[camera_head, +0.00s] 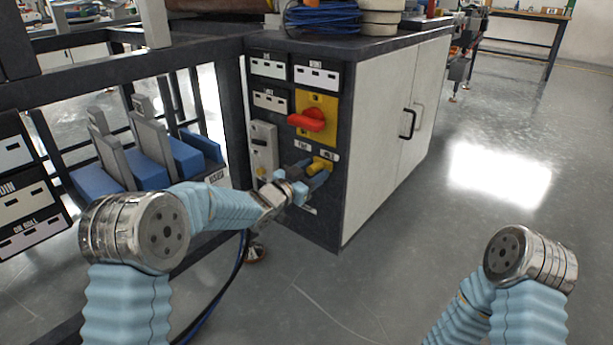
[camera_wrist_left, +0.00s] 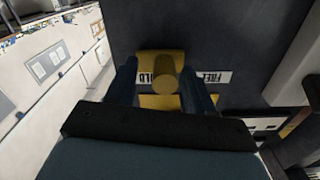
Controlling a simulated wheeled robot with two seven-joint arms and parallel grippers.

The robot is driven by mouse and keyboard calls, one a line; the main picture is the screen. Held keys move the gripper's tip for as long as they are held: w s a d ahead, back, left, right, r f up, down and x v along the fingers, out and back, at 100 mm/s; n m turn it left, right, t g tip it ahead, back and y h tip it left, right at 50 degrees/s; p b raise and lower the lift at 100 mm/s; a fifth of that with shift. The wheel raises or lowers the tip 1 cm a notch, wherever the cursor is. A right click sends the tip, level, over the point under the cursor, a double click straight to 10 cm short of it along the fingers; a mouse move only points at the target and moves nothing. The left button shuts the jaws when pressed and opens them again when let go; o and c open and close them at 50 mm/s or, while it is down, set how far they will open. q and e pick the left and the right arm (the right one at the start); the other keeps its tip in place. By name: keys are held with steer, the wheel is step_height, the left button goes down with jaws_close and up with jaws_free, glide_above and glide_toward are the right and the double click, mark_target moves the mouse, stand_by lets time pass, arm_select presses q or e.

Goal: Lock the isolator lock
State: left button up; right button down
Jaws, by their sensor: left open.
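A small yellow lock knob (camera_head: 316,168) sticks out of the dark end panel of the cabinet, under two white labels. In the left wrist view the knob (camera_wrist_left: 166,76) stands out from its yellow plate (camera_wrist_left: 158,101), between labels that seem to read HOLD and FREE. Above it, a red rotary handle (camera_head: 308,120) sits on a yellow plate (camera_head: 318,103). My left gripper (camera_head: 318,176) is open at the knob. In the wrist view its fingers (camera_wrist_left: 160,84) stand on either side of the knob; I cannot tell whether they touch it. My right gripper is out of view.
A grey box (camera_head: 264,146) sits on the panel left of the knob. White cabinet doors (camera_head: 385,135) with a black handle (camera_head: 407,124) lie around the corner. A dark frame (camera_head: 120,66) with blue bins stands to the left. The floor at right is clear.

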arm_select(q)
steer(key=v, duration=1.3)
steer(key=shift+s+a+p, duration=0.2)
steer(key=shift+s+p, duration=0.05)
steer(key=shift+p, duration=0.05)
